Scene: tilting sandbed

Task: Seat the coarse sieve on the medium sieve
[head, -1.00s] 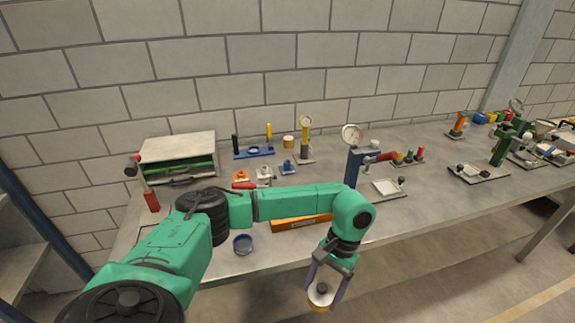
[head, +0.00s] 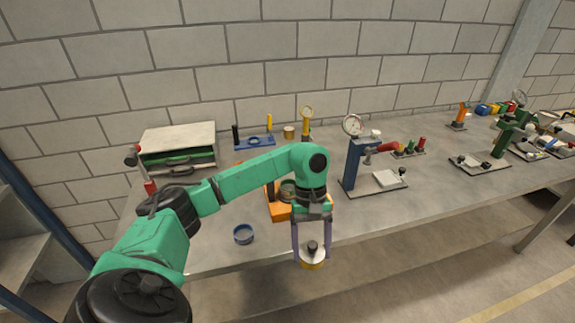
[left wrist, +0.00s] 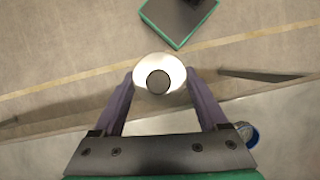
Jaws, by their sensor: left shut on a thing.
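My left gripper (head: 311,258) is shut on a round piece (head: 312,262) with a white top, a dark knob and a yellow lower band. The piece also shows between the fingers in the left wrist view (left wrist: 159,75). It hangs roughly level, with floor behind it, just off the table's front edge. A small blue-rimmed round dish (head: 243,234), perhaps a sieve, stands on the table to the left of the gripper, well apart. It also shows at the right in the left wrist view (left wrist: 250,133). I cannot tell which piece is the coarse or medium sieve. My right gripper is not in view.
A grey round piece (head: 287,187) and an orange thing (head: 277,210) sit behind my left wrist, partly hidden. A blue gauge stand (head: 354,165) is to the right. A cabinet (head: 178,146) stands back left. The table around the blue dish is clear.

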